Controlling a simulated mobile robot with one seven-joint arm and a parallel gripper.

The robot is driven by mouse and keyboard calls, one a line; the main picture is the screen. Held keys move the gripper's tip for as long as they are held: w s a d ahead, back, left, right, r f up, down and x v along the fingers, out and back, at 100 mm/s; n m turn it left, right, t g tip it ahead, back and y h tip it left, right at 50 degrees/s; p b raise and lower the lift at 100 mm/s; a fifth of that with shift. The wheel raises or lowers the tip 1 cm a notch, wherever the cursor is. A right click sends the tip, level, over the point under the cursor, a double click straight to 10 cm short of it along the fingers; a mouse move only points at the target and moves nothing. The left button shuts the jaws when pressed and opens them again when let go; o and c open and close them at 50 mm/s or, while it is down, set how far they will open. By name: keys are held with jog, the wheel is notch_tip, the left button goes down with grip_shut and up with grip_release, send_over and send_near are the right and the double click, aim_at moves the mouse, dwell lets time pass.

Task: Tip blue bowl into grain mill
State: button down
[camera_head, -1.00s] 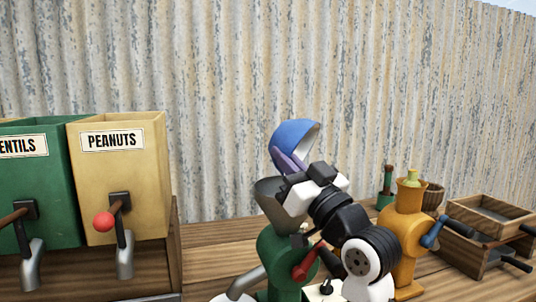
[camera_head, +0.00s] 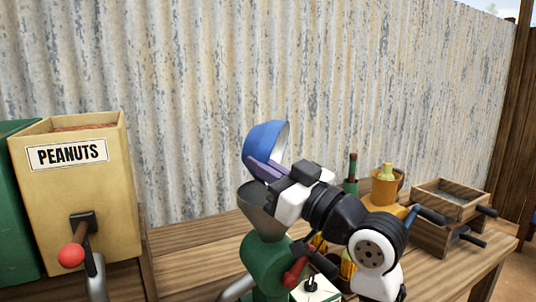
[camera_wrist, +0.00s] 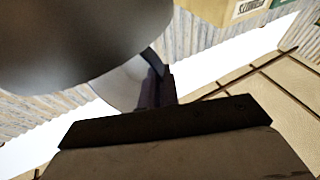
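The blue bowl (camera_head: 262,142) is tilted steeply on its side in the head view, its pale inside facing right. My gripper (camera_head: 264,169) is shut on its lower rim with its purple fingers, which also show against a pale surface in the wrist view (camera_wrist: 155,90). The bowl is above the grey hopper (camera_head: 258,212) of the green grain mill (camera_head: 266,262). A large, dark grey rounded shape, seemingly the hopper, fills the upper left of the wrist view. My arm hides part of the mill. No contents show in the bowl.
A tan peanuts bin (camera_head: 75,190) with a red-knobbed lever stands at left beside a green bin (camera_head: 18,200). An orange mill (camera_head: 386,188), a green bottle-like item (camera_head: 351,172) and wooden boxes (camera_head: 448,215) are at right. A corrugated wall (camera_head: 200,90) stands behind.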

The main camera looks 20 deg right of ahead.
jog(key=g+p, duration=0.1)
jog(key=w+a+n+g+p, duration=0.1)
jog(key=p, duration=0.1)
jog(key=shift+r+g+h, duration=0.3)
jog(key=shift+r+h, duration=0.05)
jog(key=shift+h, duration=0.05)
jog(key=g+h+p, duration=0.1)
jog(key=p, duration=0.2)
jog(key=w+a+r+n+g+h+p, duration=0.1)
jog(key=g+p, duration=0.1)
jog(key=p, duration=0.1)
jog(key=shift+w+a+r+n, duration=0.1)
jog(key=shift+a+r+n, duration=0.1)
jog(key=shift+n, duration=0.1)
jog(key=shift+w+a+n+g+h+p, duration=0.45)
jog(key=shift+g+h+p, duration=0.9)
jog(key=shift+g, duration=0.35)
jog(key=shift+w+a+n+g+h+p, duration=0.4)
jog(key=shift+n+g+h+p, duration=0.15)
jog(key=shift+g+h+p, duration=1)
jog(key=shift+w+a+n+g+h+p, duration=0.45)
jog(key=shift+g+h+p, duration=0.75)
jog(key=shift+g, duration=0.65)
jog(key=shift+s, duration=0.1)
